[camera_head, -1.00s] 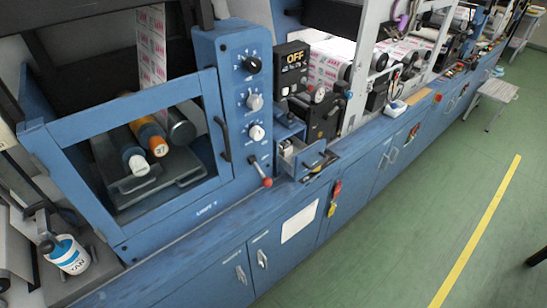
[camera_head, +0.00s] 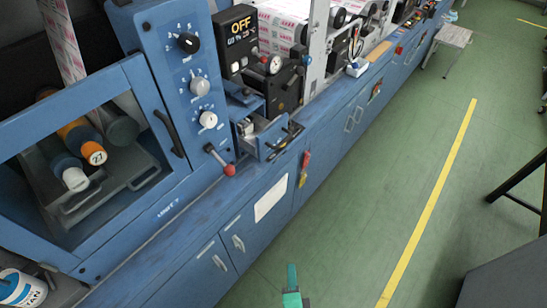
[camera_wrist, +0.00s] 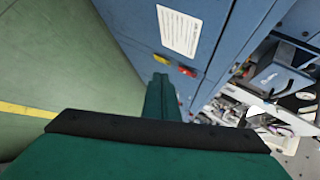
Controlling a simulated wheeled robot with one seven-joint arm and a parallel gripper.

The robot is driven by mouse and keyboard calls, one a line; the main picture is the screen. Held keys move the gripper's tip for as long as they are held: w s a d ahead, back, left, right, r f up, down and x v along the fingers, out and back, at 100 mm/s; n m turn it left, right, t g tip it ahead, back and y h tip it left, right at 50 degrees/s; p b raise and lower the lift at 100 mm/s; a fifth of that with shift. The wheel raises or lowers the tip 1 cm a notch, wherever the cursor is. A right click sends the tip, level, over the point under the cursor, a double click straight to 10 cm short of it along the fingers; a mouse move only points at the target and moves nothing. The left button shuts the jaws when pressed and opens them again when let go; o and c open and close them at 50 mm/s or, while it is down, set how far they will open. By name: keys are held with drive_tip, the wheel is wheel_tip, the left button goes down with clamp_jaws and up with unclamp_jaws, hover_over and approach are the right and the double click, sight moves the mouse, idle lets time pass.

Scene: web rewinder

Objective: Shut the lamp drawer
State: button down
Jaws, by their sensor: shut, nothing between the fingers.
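The lamp drawer (camera_head: 277,147) is a small blue-grey drawer below the display unit of the blue machine. It stands pulled out, with a dark handle on its front and a small light object inside. It seems to show at the right of the wrist view (camera_wrist: 276,78), though I cannot make out its full shape there. My gripper (camera_head: 291,277) is green and shut, with nothing held. It is at the bottom of the head view, in front of the cabinet doors, below the drawer and apart from it. In the wrist view its closed fingers (camera_wrist: 161,85) point toward the cabinet front.
A red-knobbed lever (camera_head: 229,169) stands left of the drawer. Red and yellow tags (camera_head: 304,168) hang on the cabinet front below it. Green floor with a yellow line (camera_head: 440,190) is clear to the right. A dark stand (camera_head: 510,250) is at the lower right.

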drive_tip(key=w+r+m+y, duration=0.1)
drive_tip(key=w+m+y, duration=0.3)
drive_tip(key=w, duration=0.5)
drive_tip(key=m+g+y, duration=0.2)
drive_tip(key=m+y, duration=0.4)
drive_tip(key=y, duration=0.4)
approach(263, 152)
drive_tip(key=x, duration=0.6)
drive_tip(key=shift+w+a, duration=0.1)
drive_tip(key=shift+w, duration=0.2)
drive_tip(key=shift+s, duration=0.1)
drive_tip(key=shift+a, duration=0.1)
